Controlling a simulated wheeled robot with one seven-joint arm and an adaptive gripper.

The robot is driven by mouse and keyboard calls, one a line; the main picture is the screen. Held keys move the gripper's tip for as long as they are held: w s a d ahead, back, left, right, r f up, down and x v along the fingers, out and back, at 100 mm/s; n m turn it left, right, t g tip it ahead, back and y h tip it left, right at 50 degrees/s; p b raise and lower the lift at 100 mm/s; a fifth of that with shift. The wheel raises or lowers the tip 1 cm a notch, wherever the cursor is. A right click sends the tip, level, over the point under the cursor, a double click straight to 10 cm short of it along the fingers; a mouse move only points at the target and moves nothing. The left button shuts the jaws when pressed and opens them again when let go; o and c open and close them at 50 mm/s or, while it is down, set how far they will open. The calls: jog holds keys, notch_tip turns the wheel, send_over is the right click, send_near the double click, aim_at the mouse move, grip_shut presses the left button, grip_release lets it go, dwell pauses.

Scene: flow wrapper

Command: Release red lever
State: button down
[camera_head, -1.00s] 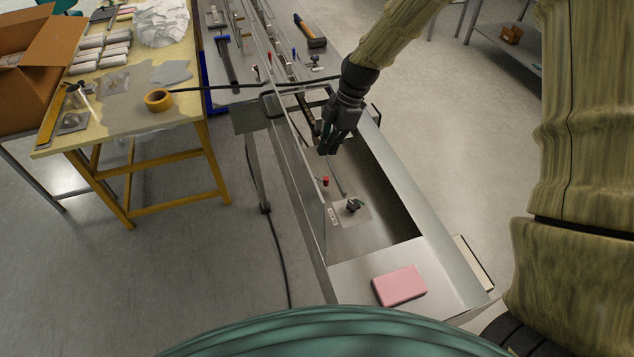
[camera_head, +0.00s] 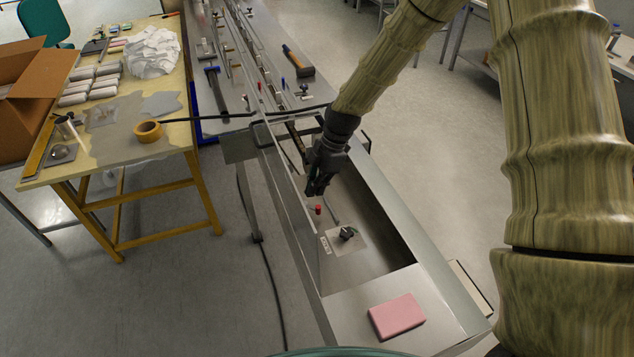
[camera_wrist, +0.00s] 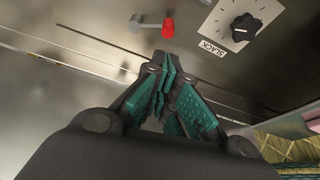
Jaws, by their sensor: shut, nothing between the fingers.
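The red lever (camera_head: 318,209) shows in the head view as a small red knob inside the metal trough of the machine. In the wrist view the red lever (camera_wrist: 168,28) has a red end and a grey arm pointing left to a round pivot. My gripper (camera_head: 316,192) is above it in the head view, fingertips close to the knob. In the wrist view my gripper (camera_wrist: 168,62) has its green-padded fingers together, pointing toward the lever, with a gap visible between the tips and the red end. Nothing is held.
A black dial (camera_wrist: 246,27) on a plate labelled SLACK sits right of the lever. A pink block (camera_head: 397,316) lies on the trough's near end. Trough walls (camera_head: 400,225) flank my gripper. A yellow-legged table (camera_head: 165,160) stands to the left.

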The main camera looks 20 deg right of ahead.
aim_at(309, 206)
jog(key=shift+p+x, duration=1.2)
jog(key=shift+x, duration=2.4)
